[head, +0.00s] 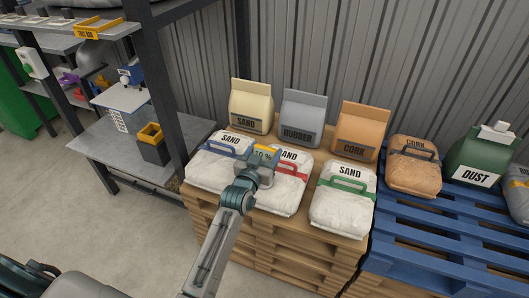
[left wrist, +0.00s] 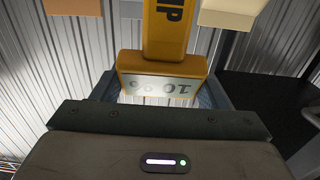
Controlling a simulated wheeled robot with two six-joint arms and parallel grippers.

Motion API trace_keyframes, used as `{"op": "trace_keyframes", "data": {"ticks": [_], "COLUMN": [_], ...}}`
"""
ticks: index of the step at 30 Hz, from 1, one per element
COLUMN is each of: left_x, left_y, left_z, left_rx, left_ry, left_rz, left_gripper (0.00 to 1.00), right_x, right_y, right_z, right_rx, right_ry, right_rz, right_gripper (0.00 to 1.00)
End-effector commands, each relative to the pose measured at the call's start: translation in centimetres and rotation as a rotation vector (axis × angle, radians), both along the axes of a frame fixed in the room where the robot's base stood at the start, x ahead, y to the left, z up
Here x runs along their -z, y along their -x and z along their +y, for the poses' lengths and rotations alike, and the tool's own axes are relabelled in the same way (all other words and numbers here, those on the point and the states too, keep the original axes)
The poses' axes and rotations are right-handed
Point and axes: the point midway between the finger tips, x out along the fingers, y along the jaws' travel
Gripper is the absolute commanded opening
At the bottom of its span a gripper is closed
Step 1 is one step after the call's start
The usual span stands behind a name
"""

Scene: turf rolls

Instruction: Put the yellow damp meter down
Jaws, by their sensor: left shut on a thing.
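The yellow damp meter (head: 266,152) is in my left gripper (head: 262,168), over the white sand bag with the red handle (head: 286,193) on the wooden pallet stack. In the left wrist view, the meter (left wrist: 162,66) sits between the two fingers of the left gripper (left wrist: 162,98). Its display reads 10 %, upside down. The fingers are shut on it. I cannot tell whether the meter touches the bag below. My right gripper is not in view.
Sand bags with a blue handle (head: 221,160) and a green handle (head: 343,205) flank it. Upright sand (head: 251,107), rubber (head: 303,118) and cork (head: 359,131) bags stand behind. A blue pallet (head: 440,220) is right. A grey shelf (head: 110,150) with a yellow-rimmed dark holder (head: 152,143) is left.

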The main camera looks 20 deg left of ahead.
Motion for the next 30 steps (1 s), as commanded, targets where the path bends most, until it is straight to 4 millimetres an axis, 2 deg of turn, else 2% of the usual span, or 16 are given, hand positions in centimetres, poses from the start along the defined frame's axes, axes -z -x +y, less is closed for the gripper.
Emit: {"op": "trace_keyframes", "data": {"ticks": [5,6,9,20,23,30], "left_x": [0.2,0.2,0.2,-0.2,0.1,0.1], "left_y": [0.0,0.0,0.0,0.0,1.5,6.6], "left_z": [0.0,0.0,0.0,0.0,0.0,0.2], "left_rx": [0.0,0.0,0.0,0.0,0.0,0.0], "left_ry": [0.0,0.0,0.0,0.001,0.001,0.0], "left_rz": [-0.002,0.0,0.0,-0.001,0.001,0.001], "left_gripper": [0.13,0.73,0.89,0.89,0.89,0.89], "right_x": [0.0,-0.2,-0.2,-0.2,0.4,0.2], "right_y": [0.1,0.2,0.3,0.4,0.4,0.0], "right_z": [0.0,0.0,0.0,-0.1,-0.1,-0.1], "right_rx": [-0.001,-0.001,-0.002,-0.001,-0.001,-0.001], "right_ry": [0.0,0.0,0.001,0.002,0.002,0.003], "right_rz": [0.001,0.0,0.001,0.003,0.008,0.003], "right_gripper": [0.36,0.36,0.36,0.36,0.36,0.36]}}
